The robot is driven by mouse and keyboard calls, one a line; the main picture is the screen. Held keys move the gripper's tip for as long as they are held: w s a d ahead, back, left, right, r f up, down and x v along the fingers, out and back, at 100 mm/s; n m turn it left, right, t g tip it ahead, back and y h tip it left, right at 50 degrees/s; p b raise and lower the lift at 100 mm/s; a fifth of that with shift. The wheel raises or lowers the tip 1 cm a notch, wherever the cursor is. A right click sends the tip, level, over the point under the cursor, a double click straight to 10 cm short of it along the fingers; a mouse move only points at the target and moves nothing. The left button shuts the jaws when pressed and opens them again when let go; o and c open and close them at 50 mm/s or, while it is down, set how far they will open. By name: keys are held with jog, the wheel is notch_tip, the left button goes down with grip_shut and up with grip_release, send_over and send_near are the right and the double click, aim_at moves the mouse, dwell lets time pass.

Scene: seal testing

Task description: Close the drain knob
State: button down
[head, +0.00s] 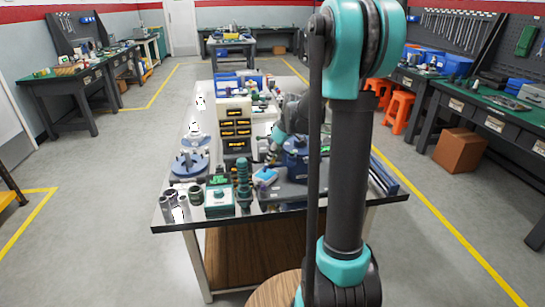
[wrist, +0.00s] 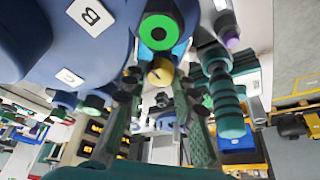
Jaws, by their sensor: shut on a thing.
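The drain knob (wrist: 160,72) shows in the wrist view as a small brass-coloured round part just below a bright green ring (wrist: 154,47) on a blue body. My gripper (wrist: 160,82) has its two dark fingers on either side of the knob and is shut on it. The blue test machine (wrist: 72,48) fills the upper left of the wrist view, with white labels B and C. In the head view the machine (head: 297,164) stands on the workbench, partly behind my arm. The knob cannot be made out there.
The workbench (head: 285,221) is crowded. A drawer cabinet (head: 235,128) stands left of the machine, and a green ribbed fitting (head: 243,183) stands near the front. The same kind of ribbed green part (wrist: 226,100) shows close beside the right finger. The floor around the bench is open.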

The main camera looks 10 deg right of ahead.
jog(key=shift+m, duration=0.3)
jog(key=m, duration=0.1)
jog(key=m+t+h, duration=0.1)
jog(key=m, duration=0.1)
jog(key=shift+s+a+m, duration=0.1)
jog(key=shift+a+m, duration=0.05)
jog(key=shift+m, duration=0.15)
jog(key=m+h, duration=0.2)
jog(key=m, duration=0.2)
jog(key=shift+a+m, duration=0.15)
jog(key=shift+m, duration=0.15)
jog(key=m+h, duration=0.1)
jog(key=m, duration=0.3)
jog(key=shift+a+h, duration=0.1)
jog(key=shift+h, duration=0.3)
jog(key=shift+m+g+h, duration=0.5)
jog(key=shift+m+h, duration=0.2)
jog(key=shift+m, duration=1.8)
jog(key=c, duration=1.5)
grip_release()
